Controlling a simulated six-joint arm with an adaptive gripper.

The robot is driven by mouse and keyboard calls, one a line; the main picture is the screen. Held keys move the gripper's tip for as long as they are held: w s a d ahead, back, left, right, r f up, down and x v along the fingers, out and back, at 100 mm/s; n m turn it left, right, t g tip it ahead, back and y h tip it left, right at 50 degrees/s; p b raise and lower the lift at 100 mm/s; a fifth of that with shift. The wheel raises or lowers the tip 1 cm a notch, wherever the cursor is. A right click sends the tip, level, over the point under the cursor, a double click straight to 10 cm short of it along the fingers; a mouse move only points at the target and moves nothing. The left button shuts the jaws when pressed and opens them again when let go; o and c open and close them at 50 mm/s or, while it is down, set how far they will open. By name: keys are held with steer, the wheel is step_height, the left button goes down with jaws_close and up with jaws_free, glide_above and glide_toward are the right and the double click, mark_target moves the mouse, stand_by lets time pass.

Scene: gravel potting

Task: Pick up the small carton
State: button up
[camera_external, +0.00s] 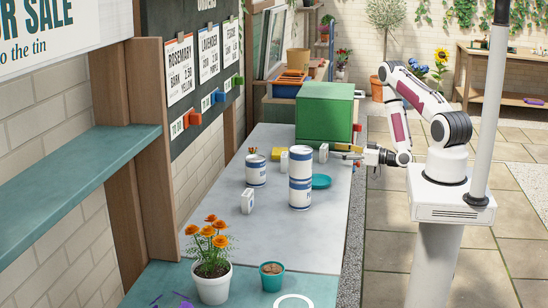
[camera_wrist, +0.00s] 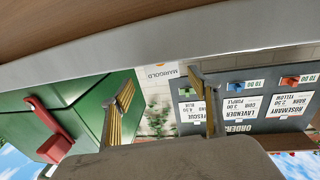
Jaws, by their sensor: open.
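A small white carton (camera_external: 323,153) stands at the right edge of the grey worktop, in front of the green box. In the wrist view, which is turned upside down, a small white carton (camera_wrist: 160,73) labelled MARIGOLD shows between the fingers. My gripper (camera_external: 340,152) is level and points left at the carton, its fingertips close to it. In the wrist view my gripper (camera_wrist: 161,88) is open, one finger on each side of the carton in the picture. I cannot tell whether either finger touches it. Other small white cartons stand near the cans (camera_external: 284,162) and nearer the front (camera_external: 247,201).
The green box (camera_external: 325,115) with a red flag stands close behind. Blue-and-white cans (camera_external: 299,194), a teal plate (camera_external: 320,182) and a yellow item (camera_external: 277,154) are nearby. A marigold pot (camera_external: 212,286) and a small teal pot (camera_external: 272,278) stand in front. The worktop's front middle is clear.

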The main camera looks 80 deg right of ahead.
mark_target(327, 150)
steer(key=shift+w, duration=0.35)
steer(key=shift+w, duration=0.15)
steer(key=shift+w, duration=1.2)
steer(key=shift+w+d, duration=0.25)
steer(key=shift+w, duration=1)
steer(key=shift+c, duration=0.3)
steer(key=c, duration=1.2)
